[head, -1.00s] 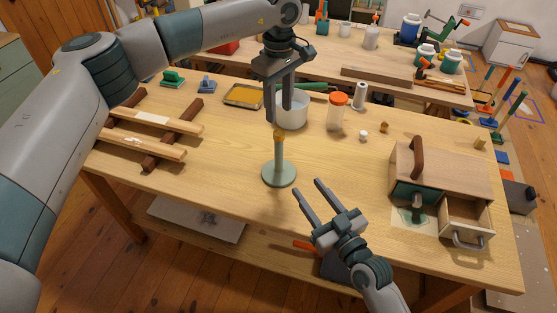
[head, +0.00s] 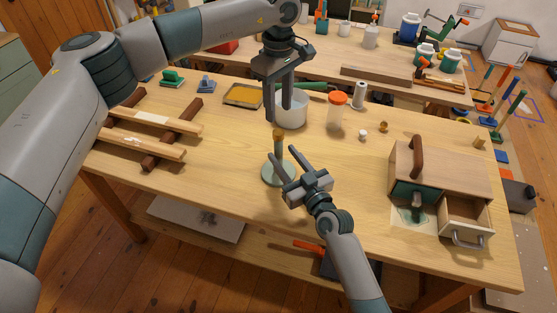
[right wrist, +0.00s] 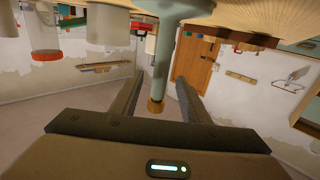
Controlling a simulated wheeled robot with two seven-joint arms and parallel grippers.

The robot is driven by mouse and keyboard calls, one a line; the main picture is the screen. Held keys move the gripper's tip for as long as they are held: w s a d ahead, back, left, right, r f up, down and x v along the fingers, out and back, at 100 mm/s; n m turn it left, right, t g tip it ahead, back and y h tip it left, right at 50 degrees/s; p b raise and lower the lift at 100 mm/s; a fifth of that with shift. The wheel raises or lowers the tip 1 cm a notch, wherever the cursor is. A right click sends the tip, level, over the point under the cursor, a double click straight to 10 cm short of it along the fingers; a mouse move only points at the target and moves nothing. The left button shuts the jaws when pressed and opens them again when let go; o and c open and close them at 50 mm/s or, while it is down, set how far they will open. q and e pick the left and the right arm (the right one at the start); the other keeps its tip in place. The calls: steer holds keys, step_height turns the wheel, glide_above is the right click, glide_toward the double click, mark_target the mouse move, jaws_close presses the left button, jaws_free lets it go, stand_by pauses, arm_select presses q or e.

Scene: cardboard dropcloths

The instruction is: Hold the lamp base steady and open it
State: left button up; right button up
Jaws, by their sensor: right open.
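The lamp base, a pale green round foot (head: 268,174) with a thin stem and a brass top (head: 279,134), stands upright on the workbench. My right gripper (head: 288,152) is open and low at the stem, its fingers on either side in the picture. In the right wrist view the stem (right wrist: 161,60) appears upside down, lined up in the gap between the fingertips, with room on both sides. I cannot tell how deep it sits between them. My left gripper (head: 279,113) points down above the brass top, open and empty. The right gripper hides part of the foot.
A white pot (head: 293,112), an orange-lidded jar (head: 336,112) and a yellow tray (head: 243,96) stand behind. A wooden drawer box (head: 445,175) with its drawer open is at right; wooden strips (head: 140,145) lie at left. The bench is clear around the lamp.

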mark_target(281, 152)
steer(key=shift+x, duration=2)
jaws_close()
